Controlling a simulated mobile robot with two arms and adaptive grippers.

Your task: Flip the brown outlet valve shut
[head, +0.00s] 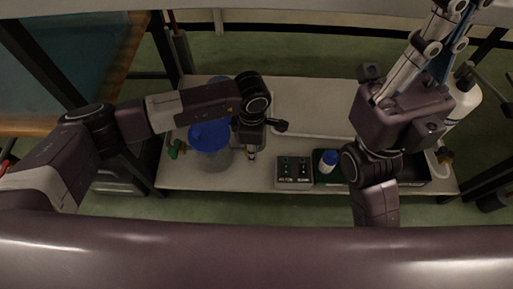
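A clear cylinder with a blue lid (209,137) stands on the left half of the pale table. A green valve handle (177,149) sticks out on its left side. My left gripper (251,148) points down just right of the cylinder. A small brownish part shows at its tip; whether this is the brown outlet valve, and whether the gripper touches it, I cannot tell. My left fingers are mostly hidden by the wrist. My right gripper (446,28) is raised at the upper right, pointing up and away from the cylinder, with its tips unclear.
A grey box with buttons (294,172) and a blue-capped white bottle (328,161) stand near the table's front edge. A dark tray (413,171) lies to their right.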

